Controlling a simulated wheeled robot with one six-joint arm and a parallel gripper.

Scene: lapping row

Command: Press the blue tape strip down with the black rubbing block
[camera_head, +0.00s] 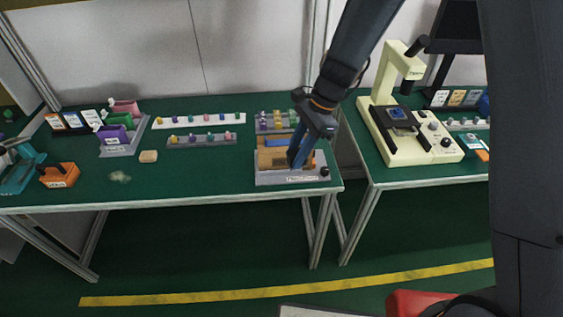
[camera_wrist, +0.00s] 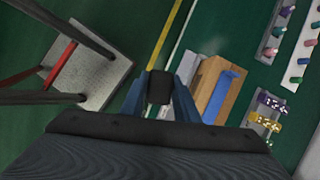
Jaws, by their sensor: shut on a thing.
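The blue tape strip (camera_wrist: 222,97) lies along the top of a tan block in the wrist view; in the head view it shows as a short blue band (camera_head: 277,142). The tan block (camera_wrist: 209,78) sits on a grey fixture (camera_head: 270,181) near the table's front right corner. My gripper (camera_wrist: 160,88) is shut on the black rubbing block (camera_wrist: 160,86), held between its blue fingers. In the wrist view the block is to the left of the tape and apart from it. In the head view my gripper (camera_head: 294,160) is over the fixture and hides part of it.
A cream microscope-like machine (camera_head: 395,141) stands on the table to the right. Racks of small coloured parts (camera_head: 198,120) lie behind and left of the fixture. Coloured bins (camera_head: 119,127) and an orange holder (camera_head: 59,176) are further left. The green table (camera_head: 200,178) left of the fixture is mostly clear.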

